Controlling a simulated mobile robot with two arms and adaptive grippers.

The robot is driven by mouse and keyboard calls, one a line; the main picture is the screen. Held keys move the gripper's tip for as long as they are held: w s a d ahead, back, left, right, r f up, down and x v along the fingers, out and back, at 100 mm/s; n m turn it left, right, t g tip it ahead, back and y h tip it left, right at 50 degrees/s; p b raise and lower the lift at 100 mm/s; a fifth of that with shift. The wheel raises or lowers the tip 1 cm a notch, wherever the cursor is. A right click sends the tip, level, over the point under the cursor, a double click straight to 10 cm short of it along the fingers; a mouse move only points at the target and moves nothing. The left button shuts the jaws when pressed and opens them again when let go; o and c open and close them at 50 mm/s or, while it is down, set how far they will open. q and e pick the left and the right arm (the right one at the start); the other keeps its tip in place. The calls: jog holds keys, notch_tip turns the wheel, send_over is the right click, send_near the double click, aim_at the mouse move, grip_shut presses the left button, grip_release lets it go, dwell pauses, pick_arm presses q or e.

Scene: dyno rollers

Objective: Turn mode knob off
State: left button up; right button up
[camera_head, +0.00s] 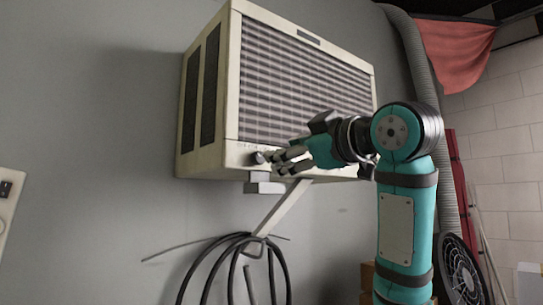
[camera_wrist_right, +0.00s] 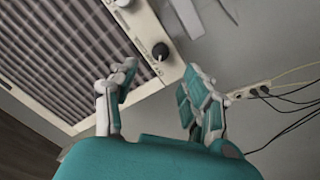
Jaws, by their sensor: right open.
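A beige wall-mounted cooler unit (camera_head: 208,161) with a louvred front grille shows at the middle of the head view. Its dark round mode knob (camera_head: 257,157) sits on the lower front strip near the left corner. In the right wrist view the knob (camera_wrist_right: 160,50) is black with a light pointer mark, on the unit's pale panel. My right gripper (camera_head: 281,162) is open and empty, just right of the knob in the head view. In the right wrist view its fingers (camera_wrist_right: 155,80) are spread, with the knob beyond them and apart from them. My left gripper is not in view.
A bracket (camera_head: 283,208) and looped black hose (camera_head: 215,262) hang below the unit. A grey duct (camera_head: 412,50) and red cloth (camera_head: 457,50) are at the right. A switch plate (camera_head: 8,205) is on the left wall.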

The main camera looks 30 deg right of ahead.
jog(key=shift+s+d+f, duration=0.1)
jog(key=shift+s+d, duration=0.1)
jog(key=shift+s, duration=1.75)
